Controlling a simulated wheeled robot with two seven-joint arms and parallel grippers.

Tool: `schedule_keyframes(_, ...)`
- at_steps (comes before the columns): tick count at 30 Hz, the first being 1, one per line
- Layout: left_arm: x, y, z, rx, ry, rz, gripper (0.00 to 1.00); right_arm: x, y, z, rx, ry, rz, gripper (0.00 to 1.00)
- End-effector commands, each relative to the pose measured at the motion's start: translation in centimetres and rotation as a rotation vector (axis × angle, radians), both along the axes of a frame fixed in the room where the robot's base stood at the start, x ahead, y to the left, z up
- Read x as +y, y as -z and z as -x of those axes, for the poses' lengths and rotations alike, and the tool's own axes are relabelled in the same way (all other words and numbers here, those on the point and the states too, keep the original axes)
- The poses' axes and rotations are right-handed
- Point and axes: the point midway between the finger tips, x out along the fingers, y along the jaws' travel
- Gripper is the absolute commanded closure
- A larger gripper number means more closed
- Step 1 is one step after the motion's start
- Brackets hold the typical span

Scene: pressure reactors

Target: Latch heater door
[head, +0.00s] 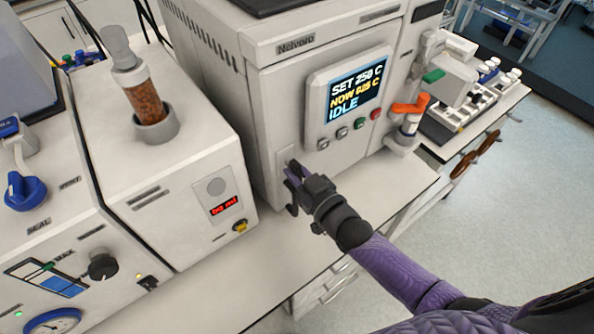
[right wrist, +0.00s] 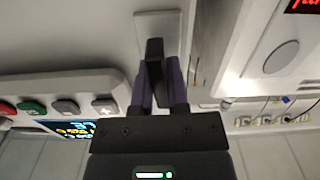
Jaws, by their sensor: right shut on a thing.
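The heater (head: 275,110) is a white box marked Nelvora, with a screen (head: 356,90) reading SET 250 C and IDLE. Its front looks flush, with no open gap that I can see. The latch is a dark lever (right wrist: 155,52) on a pale plate (right wrist: 158,24) at the lower left of the heater front. My right gripper (head: 293,176) is at this latch, its purple fingers shut on the lever, as the right wrist view (right wrist: 160,88) shows. The fingers hide part of the lever. My left gripper is not in view.
A white machine with an amber-filled column (head: 145,100) and red readout stands close left of the latch. A strip of bench (head: 290,240) in front is clear.

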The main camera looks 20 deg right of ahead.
Motion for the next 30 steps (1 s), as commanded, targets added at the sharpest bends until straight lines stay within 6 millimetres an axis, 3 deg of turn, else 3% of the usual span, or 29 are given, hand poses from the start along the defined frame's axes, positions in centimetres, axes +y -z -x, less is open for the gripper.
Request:
schedule_keyframes(22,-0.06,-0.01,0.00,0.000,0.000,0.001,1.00,0.01,0.10,0.05,0.030,0.000,-0.075,1.00)
schedule_keyframes(23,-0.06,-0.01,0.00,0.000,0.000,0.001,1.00,0.01,0.10,0.05,0.030,0.000,-0.075,0.77)
schedule_keyframes(27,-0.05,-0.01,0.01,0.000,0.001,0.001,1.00,0.02,0.07,0.03,0.029,0.000,-0.075,0.47)
schedule_keyframes(30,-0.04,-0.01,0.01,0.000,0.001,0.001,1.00,0.01,0.05,0.02,0.028,0.000,-0.075,0.46)
